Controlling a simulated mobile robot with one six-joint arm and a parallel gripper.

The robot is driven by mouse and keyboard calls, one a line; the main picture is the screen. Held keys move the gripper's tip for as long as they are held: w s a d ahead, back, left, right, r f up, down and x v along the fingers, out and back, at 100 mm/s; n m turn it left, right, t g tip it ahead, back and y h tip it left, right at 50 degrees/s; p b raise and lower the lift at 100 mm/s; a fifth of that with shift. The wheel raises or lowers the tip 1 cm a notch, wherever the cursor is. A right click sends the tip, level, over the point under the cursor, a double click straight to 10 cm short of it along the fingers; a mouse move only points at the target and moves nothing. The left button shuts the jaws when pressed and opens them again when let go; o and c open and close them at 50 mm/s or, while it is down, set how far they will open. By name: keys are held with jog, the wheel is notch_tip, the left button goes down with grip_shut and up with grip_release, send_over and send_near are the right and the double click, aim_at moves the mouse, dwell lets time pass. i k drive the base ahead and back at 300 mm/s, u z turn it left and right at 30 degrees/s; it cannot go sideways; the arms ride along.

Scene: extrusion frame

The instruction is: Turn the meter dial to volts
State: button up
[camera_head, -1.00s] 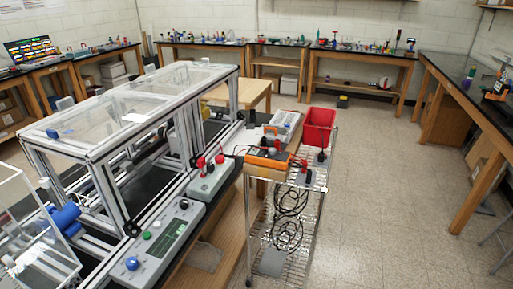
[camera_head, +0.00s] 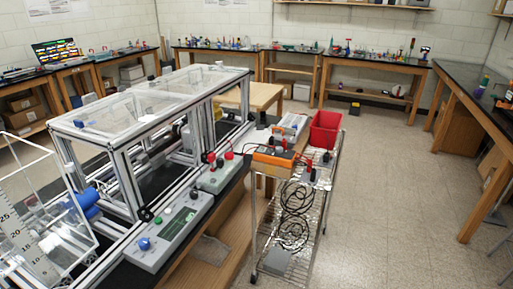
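An orange-edged device that looks like the meter (camera_head: 270,165) lies on top of a wire cart, right of the centre of the head view. Its dark face carries small red and dark parts. It is too small to make out the dial or its setting. My gripper is not in view.
The wire cart (camera_head: 262,225) also holds a red bin (camera_head: 325,130), with coiled black cables (camera_head: 296,202) below. Left of it stand an aluminium extrusion frame (camera_head: 127,178) and a grey control box (camera_head: 150,255). Open floor (camera_head: 385,195) lies to the right.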

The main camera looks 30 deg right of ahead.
aim_at(278, 150)
jog(key=u, duration=0.4)
jog(key=k, duration=1.05)
jog(key=z, duration=1.1)
jog(key=i, duration=1.05)
jog(key=u, duration=0.1)
